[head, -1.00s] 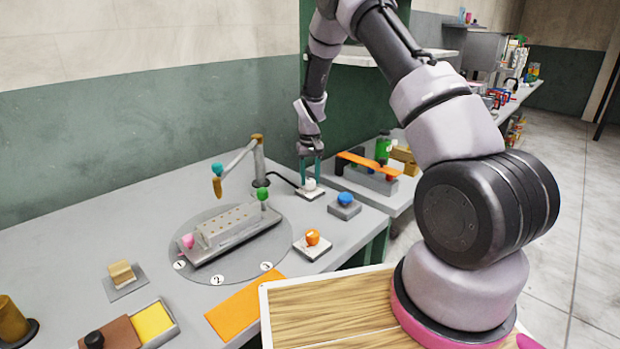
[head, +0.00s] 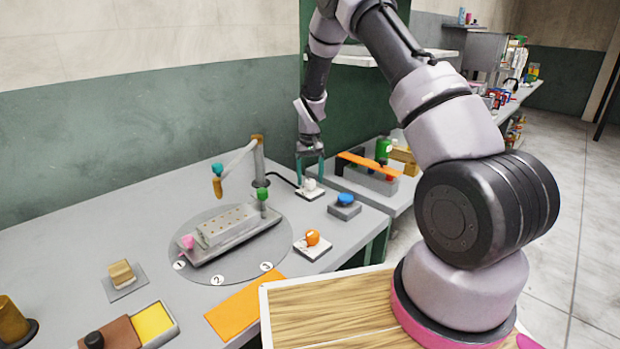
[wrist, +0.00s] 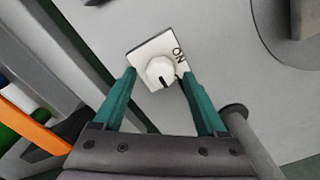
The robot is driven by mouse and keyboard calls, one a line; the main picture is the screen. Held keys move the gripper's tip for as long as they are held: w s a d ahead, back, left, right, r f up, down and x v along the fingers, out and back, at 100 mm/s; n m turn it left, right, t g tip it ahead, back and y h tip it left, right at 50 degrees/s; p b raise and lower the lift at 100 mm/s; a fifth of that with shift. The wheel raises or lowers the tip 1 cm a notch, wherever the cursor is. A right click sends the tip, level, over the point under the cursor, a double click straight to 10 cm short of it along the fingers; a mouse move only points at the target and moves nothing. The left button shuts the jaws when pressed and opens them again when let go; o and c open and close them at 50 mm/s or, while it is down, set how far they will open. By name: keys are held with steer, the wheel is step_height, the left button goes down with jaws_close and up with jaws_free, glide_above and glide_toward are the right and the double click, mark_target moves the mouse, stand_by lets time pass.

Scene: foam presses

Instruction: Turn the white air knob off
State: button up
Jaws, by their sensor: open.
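The white air knob (head: 310,184) sits on a pale square plate at the far right of the grey table. It also shows in the wrist view (wrist: 160,72), with a dark pointer mark on its front and the word "ON" printed on the plate to its upper right. My gripper (head: 311,178) points down over the knob. In the wrist view its two teal fingers (wrist: 158,74) are apart, one on each side of the knob, with visible gaps. Whether the fingertips are level with the knob is hard to tell.
A blue knob (head: 346,200) on a grey block stands close to the right, and an orange knob (head: 312,238) on a white plate stands nearer. A post with a bent arm (head: 258,160) stands left of my gripper. A round plate (head: 190,226) carries a grey block fixture.

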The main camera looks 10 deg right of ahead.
step_height(320, 180, up, 11)
steer(key=shift+f, duration=0.2)
stand_by(0.3)
step_height(320, 180, up, 13)
steer(key=m+t, duration=0.1)
steer(key=t, duration=0.1)
glide_above(310, 180)
steer(key=s+d, duration=0.2)
steer(key=s, duration=0.3)
steer(key=s+d+r+m+t+y, duration=0.1)
steer(key=s+d+r, duration=0.1)
steer(key=s+r, duration=0.65)
steer(key=s+d+r+m+t, duration=0.1)
steer(key=s+r+t, duration=0.1)
steer(key=s, duration=0.8)
steer(key=s+r+m+t+y, duration=0.1)
steer(key=s+r, duration=0.4)
steer(key=s, duration=0.6)
steer(key=shift+d+r+t, duration=0.2)
steer(key=shift+d+t, duration=0.2)
steer(key=shift+t, duration=0.2)
